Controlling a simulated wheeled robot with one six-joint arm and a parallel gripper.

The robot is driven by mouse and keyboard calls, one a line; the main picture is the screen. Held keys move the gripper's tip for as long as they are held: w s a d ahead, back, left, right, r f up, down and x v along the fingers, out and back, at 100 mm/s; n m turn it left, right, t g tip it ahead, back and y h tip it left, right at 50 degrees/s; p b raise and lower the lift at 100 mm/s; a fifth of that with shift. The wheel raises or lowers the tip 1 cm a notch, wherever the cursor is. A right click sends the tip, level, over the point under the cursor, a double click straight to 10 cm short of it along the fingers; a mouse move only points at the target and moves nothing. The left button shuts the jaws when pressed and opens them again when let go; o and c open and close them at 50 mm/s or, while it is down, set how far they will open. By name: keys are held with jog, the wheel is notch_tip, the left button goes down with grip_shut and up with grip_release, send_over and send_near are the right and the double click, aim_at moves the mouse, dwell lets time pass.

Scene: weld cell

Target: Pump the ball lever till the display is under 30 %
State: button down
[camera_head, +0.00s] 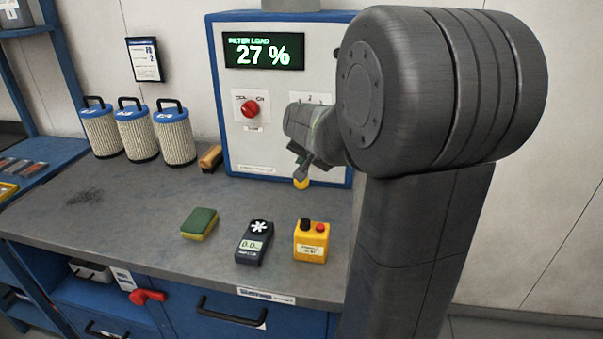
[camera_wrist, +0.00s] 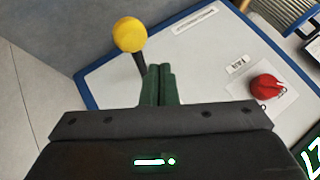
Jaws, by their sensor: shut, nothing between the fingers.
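The display (camera_head: 264,47) on the blue-framed white panel (camera_head: 300,80) reads FILTER LOAD 27 %. The ball lever has a yellow ball (camera_wrist: 130,34) on a dark stem, seen in the wrist view just beyond and left of my fingertips. In the head view only a bit of yellow (camera_head: 301,184) shows below my gripper (camera_head: 301,172), and my arm hides the rest. My gripper (camera_wrist: 161,72) is shut and empty. Its fingertips are close to the stem in the wrist view; I cannot tell whether they touch.
A red knob (camera_head: 250,108) is on the panel, also in the wrist view (camera_wrist: 265,87). Several filter cartridges (camera_head: 136,133) and a brush (camera_head: 210,158) stand at the back left. A sponge (camera_head: 199,223), a meter (camera_head: 254,243) and a yellow button box (camera_head: 311,241) lie on the bench front.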

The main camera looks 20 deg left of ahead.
jog(key=shift+r+p, duration=1.2)
jog(key=shift+r, duration=0.7)
